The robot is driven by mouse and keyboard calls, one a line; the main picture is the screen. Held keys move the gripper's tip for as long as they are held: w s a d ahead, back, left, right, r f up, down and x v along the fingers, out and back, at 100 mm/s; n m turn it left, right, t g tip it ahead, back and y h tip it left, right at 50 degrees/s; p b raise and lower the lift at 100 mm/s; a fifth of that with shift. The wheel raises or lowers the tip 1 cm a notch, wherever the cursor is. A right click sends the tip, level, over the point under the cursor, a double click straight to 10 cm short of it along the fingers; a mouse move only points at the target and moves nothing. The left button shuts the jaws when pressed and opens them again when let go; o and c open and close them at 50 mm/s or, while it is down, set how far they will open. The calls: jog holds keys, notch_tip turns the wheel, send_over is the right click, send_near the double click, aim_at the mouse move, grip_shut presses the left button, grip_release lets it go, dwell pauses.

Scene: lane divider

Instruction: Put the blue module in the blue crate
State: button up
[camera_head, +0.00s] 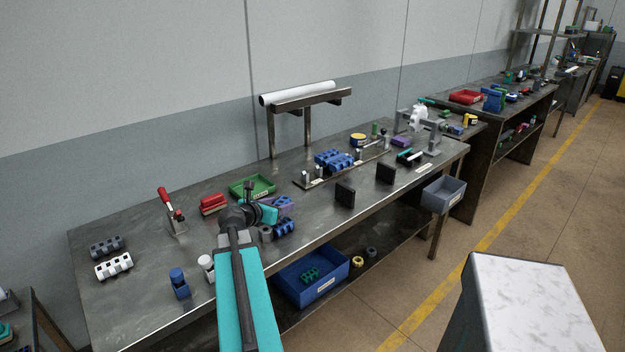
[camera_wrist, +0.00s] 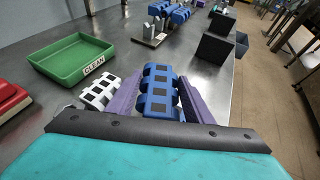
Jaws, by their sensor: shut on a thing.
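My gripper (camera_wrist: 155,95) is shut on the blue module (camera_wrist: 160,90), a ribbed block between its two purple fingers in the wrist view. In the head view my gripper (camera_head: 283,206) is over the front part of the workbench, right of the green tray. A blue ribbed piece (camera_head: 286,227) shows just below it there; I cannot tell whether it is the held module. The blue crate (camera_head: 325,283) sits low under the bench's front edge, with a green module (camera_head: 310,274) inside.
A green tray (camera_wrist: 70,60) labelled CLEAN and a white module (camera_wrist: 100,92) are left of the fingers. Another blue module (camera_head: 335,160) stands by a fixture. Two dark upright plates (camera_head: 345,194) stand near the front edge. A grey-blue bin (camera_head: 443,196) hangs at right.

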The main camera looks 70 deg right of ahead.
jog(key=p, duration=0.3)
send_over(293, 192)
jog(key=s+a, duration=0.1)
jog(key=a, duration=0.3)
jog(key=shift+s+d+f, duration=0.1)
jog(key=shift+s+f, duration=0.1)
jog(key=shift+f, duration=0.5)
jog(key=shift+f+p, duration=0.55)
jog(key=shift+f, duration=1.2)
jog(key=shift+f, duration=0.2)
jog(key=o, duration=1.1)
jog(key=shift+r, duration=0.2)
jog(key=shift+b+v, duration=1.1)
jog(key=shift+v, duration=4.95)
